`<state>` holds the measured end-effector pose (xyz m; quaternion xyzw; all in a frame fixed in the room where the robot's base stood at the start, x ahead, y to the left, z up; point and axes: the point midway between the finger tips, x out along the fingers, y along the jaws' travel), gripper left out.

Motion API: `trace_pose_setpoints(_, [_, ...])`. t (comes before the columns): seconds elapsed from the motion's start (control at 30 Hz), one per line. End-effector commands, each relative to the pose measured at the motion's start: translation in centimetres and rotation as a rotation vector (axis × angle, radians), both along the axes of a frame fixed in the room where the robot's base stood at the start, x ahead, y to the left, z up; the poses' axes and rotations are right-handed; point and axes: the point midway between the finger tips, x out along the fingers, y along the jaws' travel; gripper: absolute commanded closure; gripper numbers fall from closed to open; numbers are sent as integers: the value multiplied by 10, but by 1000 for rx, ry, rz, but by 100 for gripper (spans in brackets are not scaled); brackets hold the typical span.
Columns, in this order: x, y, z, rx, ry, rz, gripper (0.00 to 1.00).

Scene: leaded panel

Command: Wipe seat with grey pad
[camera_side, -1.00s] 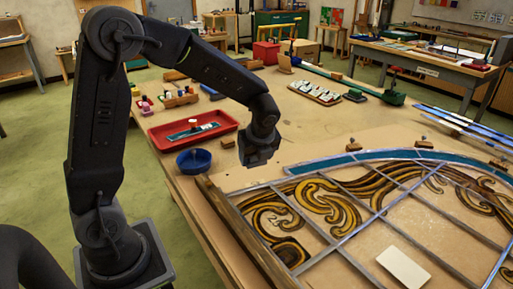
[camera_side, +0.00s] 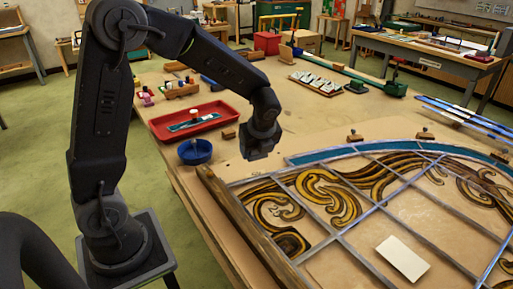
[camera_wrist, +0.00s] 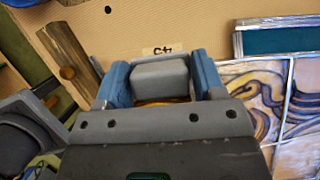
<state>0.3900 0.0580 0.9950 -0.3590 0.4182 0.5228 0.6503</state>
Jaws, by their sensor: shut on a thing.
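My gripper (camera_side: 260,150) is low over the tan board at the upper-left edge of the leaded panel (camera_side: 340,232). In the wrist view, its two blue fingers (camera_wrist: 161,76) are shut on a grey pad (camera_wrist: 160,72), one finger on each side. The pad's underside is hidden, so I cannot tell whether it touches the board. A small tag with dark digits (camera_wrist: 158,51) lies just beyond the pad. I cannot make out which spot is the seat; the gripper may cover it. The panel has amber swirled glass, grey lead lines and a teal border strip (camera_side: 350,153).
A wooden rail (camera_side: 240,225) runs along the panel's left side. A blue bowl (camera_side: 195,152) and red tray (camera_side: 192,122) stand left of my gripper. Wooden blocks (camera_side: 355,136) sit beyond the teal border. A cream card (camera_side: 402,258) lies on the panel. Bare board lies behind my gripper.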

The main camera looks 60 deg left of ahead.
Motion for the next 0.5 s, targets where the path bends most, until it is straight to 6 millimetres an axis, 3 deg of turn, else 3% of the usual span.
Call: trace_pose_setpoints(0.5, [0,0,-13,1,3,-1,63])
